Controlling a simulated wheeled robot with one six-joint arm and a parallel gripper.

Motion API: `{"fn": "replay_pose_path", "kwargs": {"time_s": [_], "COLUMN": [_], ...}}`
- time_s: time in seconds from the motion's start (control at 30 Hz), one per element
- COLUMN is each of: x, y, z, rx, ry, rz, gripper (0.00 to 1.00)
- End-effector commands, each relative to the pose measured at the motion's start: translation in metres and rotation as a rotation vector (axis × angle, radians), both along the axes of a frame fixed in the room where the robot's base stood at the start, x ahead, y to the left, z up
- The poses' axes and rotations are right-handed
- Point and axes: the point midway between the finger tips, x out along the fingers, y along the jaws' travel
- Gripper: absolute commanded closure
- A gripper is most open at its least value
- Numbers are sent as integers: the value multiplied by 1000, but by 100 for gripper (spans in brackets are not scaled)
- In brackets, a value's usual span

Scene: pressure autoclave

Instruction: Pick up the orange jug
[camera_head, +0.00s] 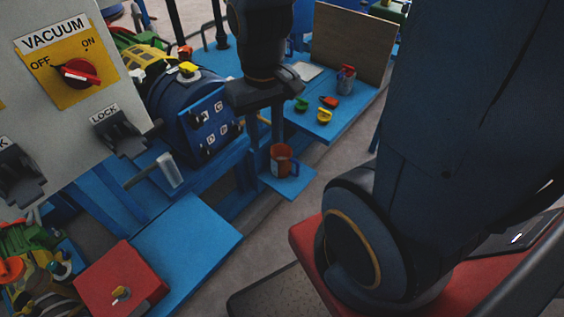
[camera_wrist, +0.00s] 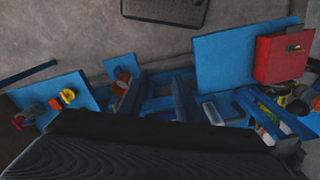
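The orange jug (camera_head: 280,158) stands upright on a small blue shelf (camera_head: 290,185), with a blue handle at its right side. In the wrist view the jug (camera_wrist: 122,76) shows at the left, beside one finger, which partly covers it. My gripper (camera_head: 264,145) points down just above and left of the jug in the head view. In the wrist view its two dark fingers (camera_wrist: 157,92) are spread apart with nothing held between them. Whether a finger touches the jug cannot be told.
A blue autoclave (camera_head: 190,112) stands left of my gripper, beside the vacuum panel (camera_head: 110,30). A blue table (camera_head: 325,128) behind holds a grey and red container (camera_head: 346,80) and small coloured parts. A red box (camera_head: 105,280) is at the lower left. Floor lies right of the shelf.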

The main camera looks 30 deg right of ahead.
Motion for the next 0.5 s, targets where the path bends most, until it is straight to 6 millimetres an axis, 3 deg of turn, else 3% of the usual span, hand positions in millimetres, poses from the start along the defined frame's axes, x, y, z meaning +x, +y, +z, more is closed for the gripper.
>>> {"fn": "replay_pose_path", "kwargs": {"time_s": [0.23,0.37,0.5], "x": [0,5,30], "y": [0,-1,-10], "z": [0,-7,-40], "rx": [0,12,71], "ry": [0,5,28], "rz": [0,-46,-278], "gripper": [67,45,21]}}
